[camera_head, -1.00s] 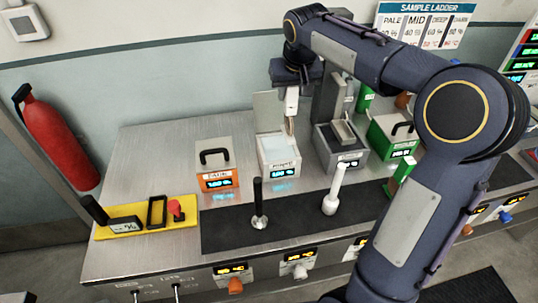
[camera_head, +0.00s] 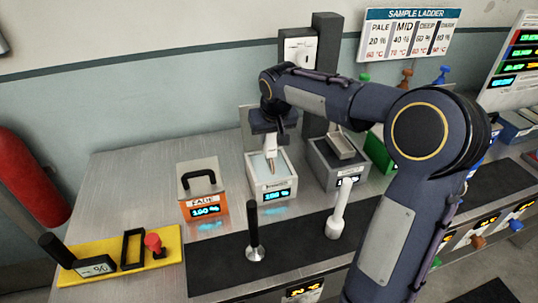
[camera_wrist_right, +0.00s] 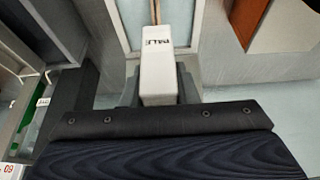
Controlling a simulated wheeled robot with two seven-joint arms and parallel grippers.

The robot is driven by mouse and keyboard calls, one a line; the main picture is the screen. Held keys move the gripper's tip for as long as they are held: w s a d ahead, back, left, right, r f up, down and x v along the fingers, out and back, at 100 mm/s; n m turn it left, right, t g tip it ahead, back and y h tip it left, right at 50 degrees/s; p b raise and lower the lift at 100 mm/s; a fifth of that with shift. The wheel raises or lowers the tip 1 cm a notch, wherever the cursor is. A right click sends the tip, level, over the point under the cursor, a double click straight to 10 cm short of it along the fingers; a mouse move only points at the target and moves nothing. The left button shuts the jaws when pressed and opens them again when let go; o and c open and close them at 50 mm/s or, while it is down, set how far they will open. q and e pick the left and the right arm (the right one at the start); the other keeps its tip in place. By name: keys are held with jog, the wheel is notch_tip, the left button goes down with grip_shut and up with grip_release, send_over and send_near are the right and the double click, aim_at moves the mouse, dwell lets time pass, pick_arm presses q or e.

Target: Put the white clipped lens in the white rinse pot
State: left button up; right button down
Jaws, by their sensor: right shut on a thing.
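My right gripper (camera_head: 268,134) points down over the white rinse pot (camera_head: 271,195) and is shut on the white clipped lens (camera_head: 270,148). The lens's white clip (camera_wrist_right: 157,65) reads "PALE" in the right wrist view, with a thin amber-brown strip beyond it. In the head view the strip's lower end is at the pot's open top; I cannot tell how deep it reaches. The pot is a white box with a lit blue display. Its rim (camera_wrist_right: 193,38) shows around the strip in the wrist view. My left gripper is not in view.
An orange-fronted box with a black handle (camera_head: 202,190) stands left of the pot, and a grey box (camera_head: 337,168) stands right. A black-handled tool (camera_head: 254,228) and a white-handled tool (camera_head: 341,210) stand upright on the dark mat (camera_head: 300,245) in front. A yellow tray (camera_head: 120,258) lies at left.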

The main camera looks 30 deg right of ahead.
aim_at(269, 149)
jog(key=shift+f, duration=2.2)
jog(key=shift+f, duration=0.25)
jog(key=c, duration=1.1)
grip_release()
